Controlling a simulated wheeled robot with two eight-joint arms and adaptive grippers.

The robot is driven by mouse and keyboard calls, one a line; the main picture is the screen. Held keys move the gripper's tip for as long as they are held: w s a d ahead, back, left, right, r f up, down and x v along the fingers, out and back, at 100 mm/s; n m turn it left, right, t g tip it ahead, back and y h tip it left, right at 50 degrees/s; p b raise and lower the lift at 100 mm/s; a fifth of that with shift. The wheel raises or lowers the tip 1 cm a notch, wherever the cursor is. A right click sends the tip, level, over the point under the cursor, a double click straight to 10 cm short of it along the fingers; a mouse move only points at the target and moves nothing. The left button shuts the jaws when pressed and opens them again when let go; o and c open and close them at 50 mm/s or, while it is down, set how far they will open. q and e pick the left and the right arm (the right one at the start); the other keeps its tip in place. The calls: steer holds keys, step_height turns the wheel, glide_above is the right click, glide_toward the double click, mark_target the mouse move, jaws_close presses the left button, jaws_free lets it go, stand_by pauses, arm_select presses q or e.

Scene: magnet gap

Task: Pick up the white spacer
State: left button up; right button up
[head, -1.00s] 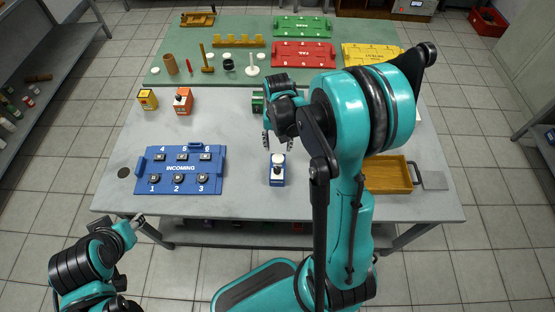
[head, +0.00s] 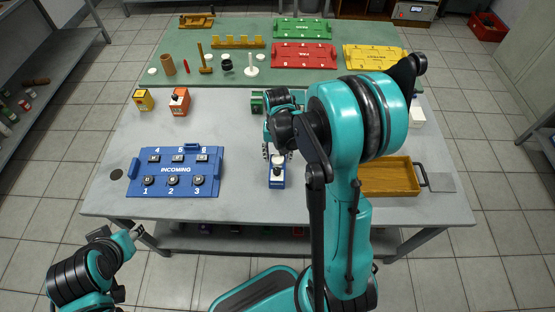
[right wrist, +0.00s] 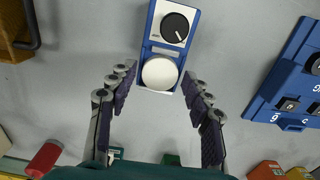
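A white round disc (right wrist: 160,73), which looks like the white spacer, sits on the end of a small blue device (right wrist: 147,56) with a black dial (right wrist: 175,28). In the head view the disc (head: 277,160) is at the far end of the blue device (head: 277,183), on the grey table. My right gripper (right wrist: 160,98) is open and empty, with its fingers spread on either side of the disc, apart from it. In the head view the right gripper (head: 278,153) is over that end of the device. My left gripper (head: 137,231) is off the table's front edge; its fingers are too small to judge.
A blue INCOMING tray (head: 174,193) lies to the left, a wooden tray (head: 390,177) to the right. Yellow (head: 144,100) and orange (head: 180,102) blocks stand behind the blue tray. A green block (head: 257,102) is close behind my right gripper. Other white discs lie on the green mat (head: 190,45).

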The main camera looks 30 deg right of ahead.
steer(key=c, duration=0.9)
steer(key=shift+o, duration=0.2)
steer(key=shift+r+p, duration=1.85)
steer(key=shift+r, duration=0.65)
